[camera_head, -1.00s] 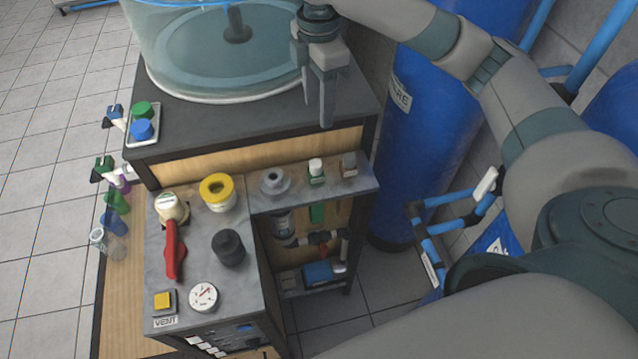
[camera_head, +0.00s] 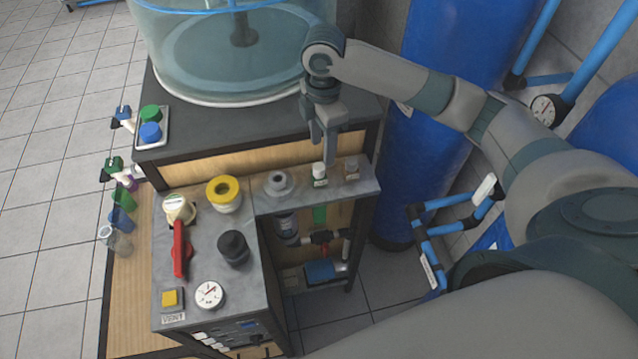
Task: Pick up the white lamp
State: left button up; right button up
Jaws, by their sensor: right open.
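A small white-topped piece (camera_head: 319,171) stands upright on the narrow grey ledge of the rack; it looks like the white lamp, though it is too small to be sure. My right gripper (camera_head: 324,150) points down just above and behind it, fingers open and empty. The fingertips come close to the top of the white piece in the picture; I cannot tell the exact gap. My left gripper is not in view.
A small grey-brown piece (camera_head: 351,168) stands close to the right on the same ledge, and a grey round fitting (camera_head: 278,183) to the left. Behind are the dark upper shelf (camera_head: 220,125) and a clear tank (camera_head: 170,50). A blue cylinder (camera_head: 425,150) stands to the right.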

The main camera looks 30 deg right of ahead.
aim_at(319, 166)
jog(key=shift+f, duration=0.9)
jog(key=shift+w+a+f+p, duration=0.15)
jog(key=shift+f+p, duration=0.3)
jog(key=shift+p, duration=0.25)
jog(key=f, duration=0.1)
jog(key=f+p, duration=0.2)
jog(key=shift+w+a, duration=0.1)
jog(key=shift+w, duration=0.15)
jog(key=shift+f, duration=0.65)
jog(key=shift+c, duration=0.5)
jog(key=c, duration=0.8)
